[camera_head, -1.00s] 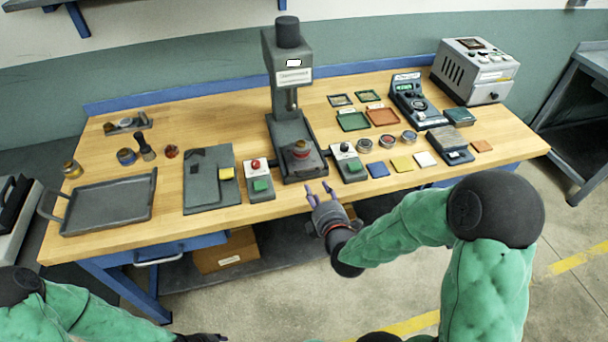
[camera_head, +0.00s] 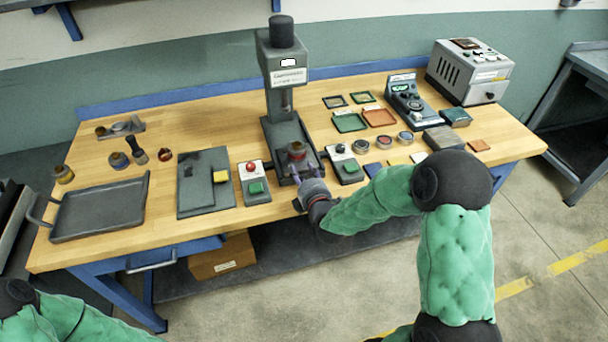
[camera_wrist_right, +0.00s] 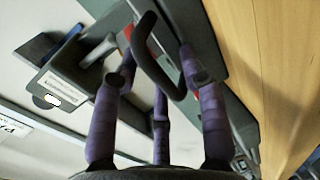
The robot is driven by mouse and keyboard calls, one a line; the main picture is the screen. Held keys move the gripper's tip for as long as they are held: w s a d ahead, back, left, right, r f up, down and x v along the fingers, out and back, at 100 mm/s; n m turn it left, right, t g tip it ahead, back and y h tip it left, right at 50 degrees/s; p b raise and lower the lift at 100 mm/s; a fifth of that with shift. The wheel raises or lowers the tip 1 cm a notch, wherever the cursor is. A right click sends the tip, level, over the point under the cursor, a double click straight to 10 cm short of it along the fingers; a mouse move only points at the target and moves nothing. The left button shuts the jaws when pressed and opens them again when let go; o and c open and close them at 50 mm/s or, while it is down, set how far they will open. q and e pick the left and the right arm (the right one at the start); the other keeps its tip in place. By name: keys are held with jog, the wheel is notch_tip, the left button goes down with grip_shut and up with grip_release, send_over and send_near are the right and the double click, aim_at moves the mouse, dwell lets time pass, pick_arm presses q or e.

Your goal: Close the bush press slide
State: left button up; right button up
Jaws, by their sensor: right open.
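The grey bush press (camera_head: 284,70) stands upright on the bench. A round bush-like part (camera_head: 297,152) sits on its base below the ram. My right gripper (camera_head: 306,181) is at the front end of the press base, open. In the right wrist view its purple fingers (camera_wrist_right: 158,72) spread around a dark loop handle (camera_wrist_right: 149,66) at the press. The handle lies between the fingers, and I cannot tell whether they touch it. The slide itself is mostly hidden by the gripper in the head view. My left gripper is out of view; only its green arm shows at lower left.
Button boxes with a green button (camera_head: 255,188) and a green button (camera_head: 349,166) flank the press base closely. A grey plate (camera_head: 205,197) and a dark tray (camera_head: 98,210) lie to the left. Colored tiles and small tins lie to the right.

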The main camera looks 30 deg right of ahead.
aim_at(298, 158)
grip_shut()
jog(key=x, duration=0.3)
jog(key=r+b+x, duration=0.1)
jog(key=x, duration=0.2)
jog(key=r+x, duration=0.1)
jog(key=x, duration=0.2)
jog(key=shift+w+d+f+b, duration=0.1)
jog(key=shift+w+d+b, duration=0.05)
jog(key=shift+w+b, duration=0.2)
grip_release()
jog(key=shift+s, duration=0.1)
jog(key=shift+v, duration=3.9)
